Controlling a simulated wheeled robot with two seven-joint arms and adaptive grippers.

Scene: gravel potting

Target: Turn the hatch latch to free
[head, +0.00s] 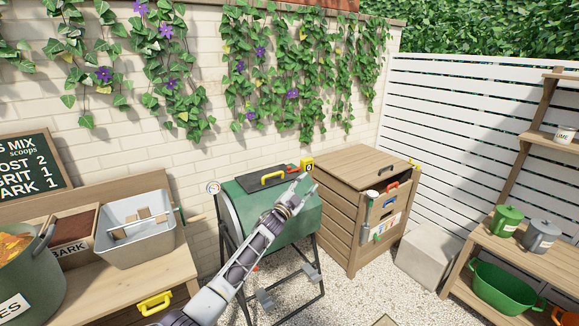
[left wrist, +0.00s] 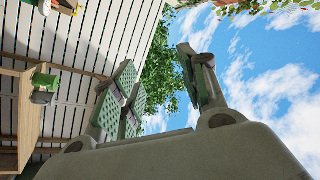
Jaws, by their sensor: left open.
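The green drum (head: 243,207) lies across a dark metal stand. Its hatch (head: 258,185) is closed on top and carries a yellow handle (head: 272,177). A small yellow block with a dark mark, which looks like the hatch latch (head: 307,164), is at the right end of the hatch; a bit of red shows beside it. My left gripper (head: 299,186) is just below and in front of this block, over the drum. Its two fingers (left wrist: 160,78) stand apart in the left wrist view with nothing between them. Whether it touches the latch cannot be told. My right gripper is not visible.
A wooden bin (head: 345,200) stands close to the drum's right, with tools hung on its side. A bench with a grey tub (head: 135,243) is at the left. A shelf with green and grey cans (head: 506,220) is at the right. Gravel covers the floor.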

